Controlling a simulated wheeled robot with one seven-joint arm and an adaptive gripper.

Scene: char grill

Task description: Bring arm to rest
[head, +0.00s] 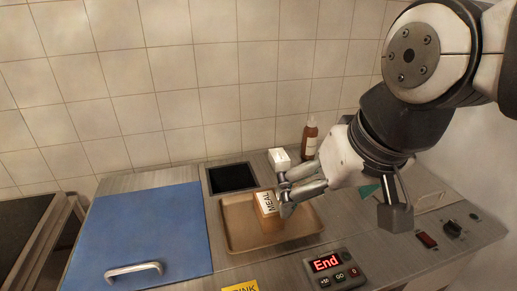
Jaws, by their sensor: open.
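My gripper (285,196) is open, with its fingers pointing left over the right part of a brown tray (233,240). An orange-brown box with a white label reading MEAL (266,208) stands on the tray. The fingertips are right at the box's right side and overlap its edge in the picture. I cannot tell whether they touch it. My arm comes in from the upper right and hides part of the counter behind it.
A white box (279,157) and a brown bottle (309,137) stand behind my gripper. A blue lid with a handle (150,235) is at left, beside a black square panel (232,177). A control panel reading End (335,268) and a yellow DRINK label (240,287) are in front. A tiled wall (180,80) closes the back.

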